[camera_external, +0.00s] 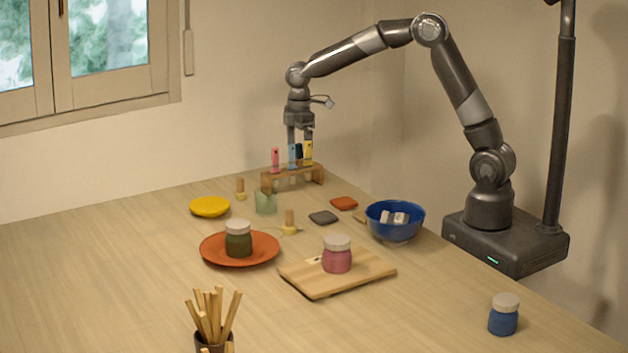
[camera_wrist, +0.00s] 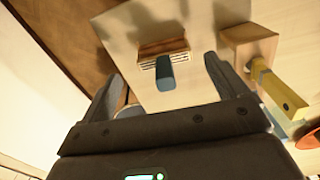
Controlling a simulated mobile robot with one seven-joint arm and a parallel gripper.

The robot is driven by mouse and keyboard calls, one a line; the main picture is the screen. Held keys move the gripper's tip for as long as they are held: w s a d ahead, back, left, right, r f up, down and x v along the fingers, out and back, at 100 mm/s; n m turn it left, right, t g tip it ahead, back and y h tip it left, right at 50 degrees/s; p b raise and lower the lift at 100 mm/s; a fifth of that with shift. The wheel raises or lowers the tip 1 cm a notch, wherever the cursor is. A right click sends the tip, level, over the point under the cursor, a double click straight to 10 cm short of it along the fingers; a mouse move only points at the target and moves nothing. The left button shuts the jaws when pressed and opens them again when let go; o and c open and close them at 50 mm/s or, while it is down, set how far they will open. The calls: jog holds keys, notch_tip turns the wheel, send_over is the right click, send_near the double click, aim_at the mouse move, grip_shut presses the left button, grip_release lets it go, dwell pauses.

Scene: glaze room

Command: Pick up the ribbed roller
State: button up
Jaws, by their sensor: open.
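My gripper (camera_external: 299,138) is open and points down over the wooden rack (camera_external: 268,181) at the back of the table. Upright in the rack stand a pink handle (camera_external: 275,160), a blue handle (camera_external: 292,157), a dark one (camera_external: 299,150) and a yellow one (camera_external: 308,151). I cannot tell for certain which tool is the ribbed roller.
Near the rack are a green glass (camera_external: 266,203), a yellow dish (camera_external: 210,207) and a blue bowl (camera_external: 396,233) with pale blocks. Jars stand on an orange plate (camera_external: 215,250) and a board (camera_external: 325,287).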

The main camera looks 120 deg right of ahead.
aim_at(301, 157)
jog(key=f, duration=0.4)
jog(key=shift+s+a+f, duration=0.2)
jog(key=shift+a+f, duration=0.05)
jog(key=shift+f, duration=0.1)
jog(key=c, duration=1.1)
jog(key=shift+r, duration=0.15)
